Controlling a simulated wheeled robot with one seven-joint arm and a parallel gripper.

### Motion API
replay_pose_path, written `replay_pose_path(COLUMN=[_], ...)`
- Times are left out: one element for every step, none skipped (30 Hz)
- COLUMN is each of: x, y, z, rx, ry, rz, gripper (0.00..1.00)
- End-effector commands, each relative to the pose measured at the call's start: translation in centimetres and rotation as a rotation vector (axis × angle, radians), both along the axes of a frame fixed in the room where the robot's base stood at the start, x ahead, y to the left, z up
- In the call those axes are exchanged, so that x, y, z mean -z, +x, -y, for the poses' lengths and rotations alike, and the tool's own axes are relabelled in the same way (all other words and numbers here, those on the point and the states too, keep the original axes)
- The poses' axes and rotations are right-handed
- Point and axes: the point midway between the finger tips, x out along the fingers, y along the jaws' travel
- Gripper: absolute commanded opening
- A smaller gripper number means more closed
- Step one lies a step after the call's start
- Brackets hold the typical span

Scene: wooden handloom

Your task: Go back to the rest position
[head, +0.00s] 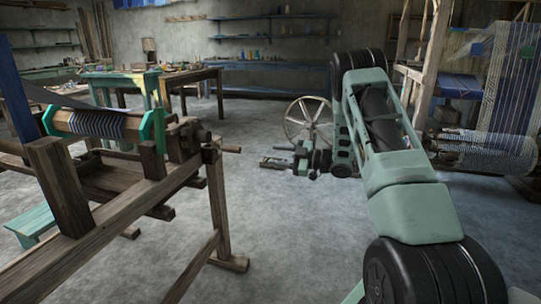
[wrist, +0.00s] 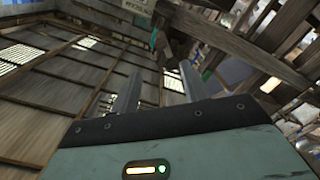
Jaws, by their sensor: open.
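My gripper (head: 267,162) shows small in the head view, held out to the left from the end of my arm, over the bare floor. It is to the right of the wooden handloom (head: 62,185), apart from it. In the wrist view my gripper (wrist: 158,88) has its two grey fingers spread, with nothing between them. The loom carries a roller of striped cloth (head: 97,125) between teal end pieces. The wrist view looks towards slatted roof boards (wrist: 60,75) and tilted wooden beams (wrist: 222,35).
A spoked wheel (head: 308,120) stands behind my arm. A second loom with threads (head: 500,100) is at the right. Tables (head: 190,77) stand at the back. The middle floor (head: 275,235) is clear.

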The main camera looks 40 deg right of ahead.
Motion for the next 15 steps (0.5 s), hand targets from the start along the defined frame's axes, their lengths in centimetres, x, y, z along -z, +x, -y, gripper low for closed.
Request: replay_pose_path(x=[0.0,0.0,0.0,0.0,0.0,0.0,0.0,0.0,-0.1,-0.3,-0.5,-0.9,-1.3,-1.8,-2.4], y=[0.0,0.0,0.0,0.0,0.0,0.0,0.0,0.0,0.3,0.6,1.1,2.0,2.9,3.8,5.1], z=[0.0,0.0,0.0,0.0,0.0,0.0,0.0,0.0,-0.3,-0.6,-1.1,-2.0,-2.9,-4.0,-5.8], rx=[0.000,0.000,0.000,0.000,0.000,0.000,0.000,0.000,0.001,0.006,0.012,0.025,0.038,0.055,0.081], ry=[0.000,0.000,0.000,0.000,0.000,0.000,0.000,0.000,-0.001,-0.003,-0.006,-0.011,-0.016,-0.021,-0.026], rz=[0.000,0.000,0.000,0.000,0.000,0.000,0.000,0.000,-0.001,-0.003,-0.010,-0.021,-0.034,-0.048,-0.075], gripper=[0.45,0.45,0.45,0.45,0.45,0.45,0.45,0.45,0.45,0.45,0.45,0.45,0.45,0.45,0.45])
